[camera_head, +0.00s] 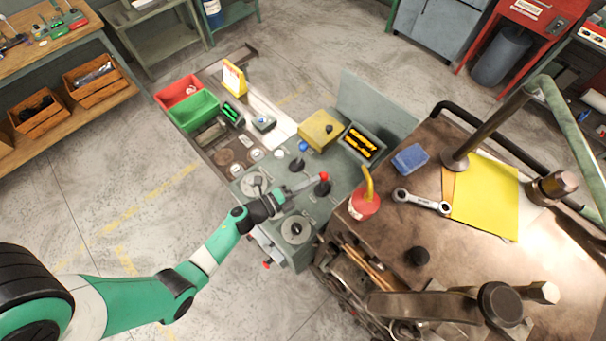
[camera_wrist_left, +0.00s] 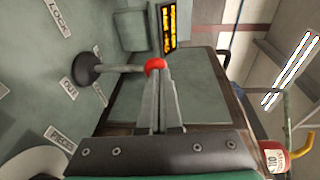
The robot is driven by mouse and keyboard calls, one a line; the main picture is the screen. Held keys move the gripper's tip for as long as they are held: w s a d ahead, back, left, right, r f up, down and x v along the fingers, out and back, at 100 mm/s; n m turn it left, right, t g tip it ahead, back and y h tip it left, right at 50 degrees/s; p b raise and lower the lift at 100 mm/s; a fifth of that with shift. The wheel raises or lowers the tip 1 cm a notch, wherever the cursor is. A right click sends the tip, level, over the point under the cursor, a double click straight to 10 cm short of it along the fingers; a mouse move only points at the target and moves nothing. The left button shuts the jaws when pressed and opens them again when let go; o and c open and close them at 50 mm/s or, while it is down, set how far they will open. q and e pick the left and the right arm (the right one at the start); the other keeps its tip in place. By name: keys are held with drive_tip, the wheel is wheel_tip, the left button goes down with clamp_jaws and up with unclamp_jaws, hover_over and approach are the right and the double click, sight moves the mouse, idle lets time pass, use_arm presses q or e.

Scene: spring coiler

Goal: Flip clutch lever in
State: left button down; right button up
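The clutch lever has a red ball knob (camera_head: 323,177) and a dark round base (camera_head: 322,189) on the grey-green panel. In the left wrist view the base (camera_wrist_left: 87,70) is at left, and the shaft runs right to the red knob (camera_wrist_left: 155,64). My left gripper (camera_head: 314,180) reaches in from the left, its fingertips at the knob. In the left wrist view its fingers (camera_wrist_left: 163,75) lie close together, tips against or just beside the knob; no grip around it is clear. Labels lie beside the base, one reading LOCK (camera_wrist_left: 58,16). My right gripper is not in view.
Another dark knob (camera_head: 297,163) stands left of the lever. A yellow block (camera_head: 320,128) and a bin with yellow items (camera_head: 362,142) are behind. A red oil can (camera_head: 364,203) with a yellow spout stands close on the right, on the brown bench (camera_head: 460,255).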

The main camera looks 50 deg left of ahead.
sight(323, 172)
use_arm(q)
drive_tip(key=shift+w+r, duration=0.3)
drive_tip(key=shift+w, duration=0.25)
drive_tip(key=shift+w+a+r+b, duration=0.1)
drive_tip(key=shift+w+b, duration=0.1)
drive_tip(key=shift+w, duration=0.8)
drive_tip(key=shift+w+a+b, duration=0.1)
drive_tip(key=shift+w+b, duration=0.05)
drive_tip(key=shift+w, duration=0.9)
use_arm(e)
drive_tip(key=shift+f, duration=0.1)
use_arm(q)
drive_tip(key=shift+a, duration=0.1)
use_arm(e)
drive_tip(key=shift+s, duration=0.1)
